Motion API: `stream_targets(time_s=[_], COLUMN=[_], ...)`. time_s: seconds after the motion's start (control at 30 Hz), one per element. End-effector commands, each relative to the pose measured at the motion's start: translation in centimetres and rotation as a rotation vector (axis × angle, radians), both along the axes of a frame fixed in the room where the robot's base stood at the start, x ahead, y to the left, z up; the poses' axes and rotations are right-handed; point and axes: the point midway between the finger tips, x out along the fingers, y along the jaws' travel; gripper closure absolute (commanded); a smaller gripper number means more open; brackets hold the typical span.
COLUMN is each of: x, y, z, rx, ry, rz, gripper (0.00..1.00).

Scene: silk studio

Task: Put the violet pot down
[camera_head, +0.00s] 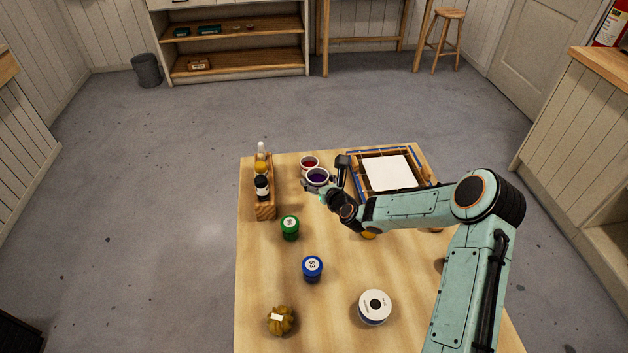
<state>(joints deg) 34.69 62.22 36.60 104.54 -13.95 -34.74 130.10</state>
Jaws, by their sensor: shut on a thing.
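The violet pot (317,176) is a small pale-rimmed pot with dark violet contents, near the far end of the wooden table (262,288). My gripper (322,184) is shut on it, with my arm reaching in from the right. The pot looks upright. I cannot tell whether its base touches the table or hangs above it. The gripper hides part of its lower side.
A red pot (309,162) stands just behind the violet pot. A wooden rack with bottles (265,210) is left, a framed white sheet (386,173) right. Nearer are a green jar (290,228), blue jar (312,268), white spool (375,307) and yellow-brown bundle (281,320).

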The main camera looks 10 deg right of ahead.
Motion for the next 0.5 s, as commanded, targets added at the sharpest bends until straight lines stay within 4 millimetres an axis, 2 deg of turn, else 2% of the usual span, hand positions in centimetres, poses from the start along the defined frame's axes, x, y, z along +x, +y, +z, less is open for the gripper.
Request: stream_targets(time_s=[0.03, 0.2, 0.33, 0.5], x=[-1.3, -4.8, -6.5, -7.3], y=[-0.1, -0.1, -0.2, -0.1], z=[0.6, 2.1, 2.8, 3.1], rx=[0.0, 0.0, 0.0, 0.001], ry=[0.002, 0.0, 0.001, 0.0], rz=[0.0, 0.0, 0.0, 0.001], gripper=[0.8, 0.8, 0.8, 0.8])
